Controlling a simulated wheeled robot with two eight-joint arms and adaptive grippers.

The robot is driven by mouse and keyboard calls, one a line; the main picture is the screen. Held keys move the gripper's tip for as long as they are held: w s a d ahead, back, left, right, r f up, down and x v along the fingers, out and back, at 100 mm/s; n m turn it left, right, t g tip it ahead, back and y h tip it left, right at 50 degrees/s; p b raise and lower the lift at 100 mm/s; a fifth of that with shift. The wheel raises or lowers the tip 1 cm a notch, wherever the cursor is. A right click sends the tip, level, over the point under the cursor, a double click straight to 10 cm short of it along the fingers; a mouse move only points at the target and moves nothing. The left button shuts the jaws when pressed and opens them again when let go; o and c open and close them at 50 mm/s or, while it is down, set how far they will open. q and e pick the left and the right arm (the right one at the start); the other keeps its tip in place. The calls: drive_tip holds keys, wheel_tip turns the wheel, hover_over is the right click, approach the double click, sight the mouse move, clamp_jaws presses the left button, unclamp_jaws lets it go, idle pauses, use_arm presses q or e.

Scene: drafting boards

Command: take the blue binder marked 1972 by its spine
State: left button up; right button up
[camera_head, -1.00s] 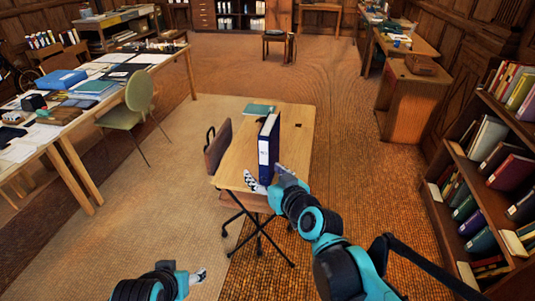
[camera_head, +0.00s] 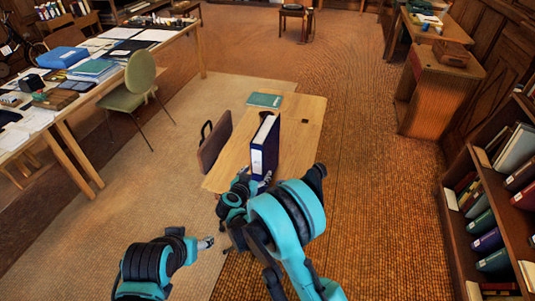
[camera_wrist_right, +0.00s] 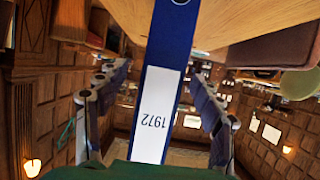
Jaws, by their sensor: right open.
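The blue binder (camera_head: 264,146) stands upright on the small wooden desk, its spine with a white label facing me. In the right wrist view the binder's spine (camera_wrist_right: 178,35) appears upside down, and its label reads 1972. My right gripper (camera_head: 256,183) is low in front of the binder, partly hidden by my right arm. In the wrist view its open fingers (camera_wrist_right: 155,100) lie on either side of the spine, with gaps visible; I cannot tell whether any part touches. My left gripper (camera_head: 206,243) is away from the desk at lower left, too small to read.
The wooden desk (camera_head: 302,123) also bears a green book (camera_head: 265,100) behind the binder. A long cluttered table (camera_head: 180,45) is at left, with a green chair (camera_head: 137,88). A bookshelf (camera_head: 457,240) stands at right.

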drive_tip(key=shift+w+d+f, duration=0.25)
drive_tip(key=shift+w+f, duration=0.05)
drive_tip(key=shift+w, duration=0.25)
use_arm(q)
drive_tip(key=f+b, duration=0.2)
drive_tip(key=shift+s+a+f, duration=0.1)
drive_tip(key=shift+s+f, duration=0.2)
use_arm(e)
drive_tip(key=x, duration=0.5)
drive_tip(key=shift+a+f, duration=0.2)
drive_tip(key=shift+f, duration=0.2)
clamp_jaws()
